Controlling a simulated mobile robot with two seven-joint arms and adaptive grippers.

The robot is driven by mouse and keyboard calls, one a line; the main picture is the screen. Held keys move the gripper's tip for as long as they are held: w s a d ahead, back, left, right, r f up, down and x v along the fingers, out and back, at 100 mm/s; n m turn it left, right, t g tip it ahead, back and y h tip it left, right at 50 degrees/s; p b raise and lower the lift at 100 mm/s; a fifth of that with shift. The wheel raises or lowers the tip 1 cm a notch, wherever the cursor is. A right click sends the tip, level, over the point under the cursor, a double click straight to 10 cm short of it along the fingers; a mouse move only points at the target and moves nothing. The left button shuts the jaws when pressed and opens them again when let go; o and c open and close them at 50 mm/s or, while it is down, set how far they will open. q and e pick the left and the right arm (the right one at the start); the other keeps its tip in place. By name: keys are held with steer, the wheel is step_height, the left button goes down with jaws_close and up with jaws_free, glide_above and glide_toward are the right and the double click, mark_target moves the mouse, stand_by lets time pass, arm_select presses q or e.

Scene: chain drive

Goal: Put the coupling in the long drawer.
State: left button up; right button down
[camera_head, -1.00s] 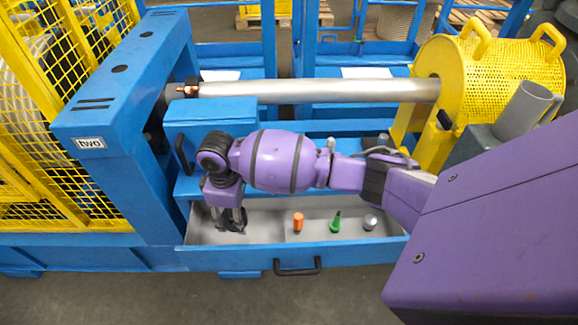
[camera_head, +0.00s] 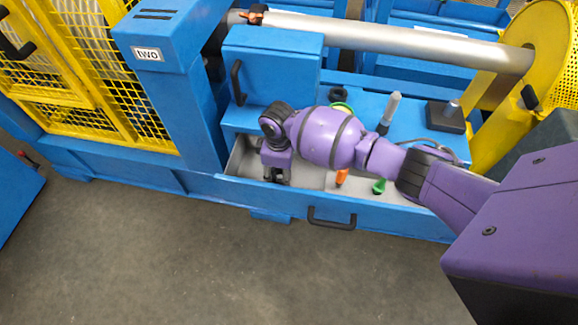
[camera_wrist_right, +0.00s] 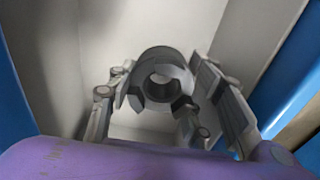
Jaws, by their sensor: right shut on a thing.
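The coupling (camera_wrist_right: 163,78) is a dark grey ring with jaw-like teeth. It sits between the fingers of my right gripper (camera_wrist_right: 170,92) in the right wrist view, with pale drawer walls and floor around it. In the head view my right gripper (camera_head: 277,178) points down into the left part of the open long drawer (camera_head: 390,222). The coupling is too dark and small there to make out. The gripper is shut on the coupling; whether the coupling touches the drawer floor I cannot tell. My left gripper is out of view.
An orange piece (camera_head: 342,177) and a green piece (camera_head: 379,186) stand in the drawer right of my gripper. A blue box (camera_head: 278,65) with a black handle rises behind the drawer's left end. A grey rod (camera_head: 390,110) stands behind my forearm. The floor in front is clear.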

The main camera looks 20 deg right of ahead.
step_height(320, 180, down, 3)
steer(key=shift+w+r+b, duration=0.1)
steer(key=shift+b, duration=0.2)
steer(key=c, duration=1.3)
jaws_free()
steer(key=shift+f, duration=0.3)
steer(key=shift+c, duration=0.2)
steer(key=o, duration=0.4)
steer(key=shift+o, duration=0.2)
step_height(320, 180, up, 12)
steer(key=p, duration=0.2)
steer(key=shift+r, duration=0.25)
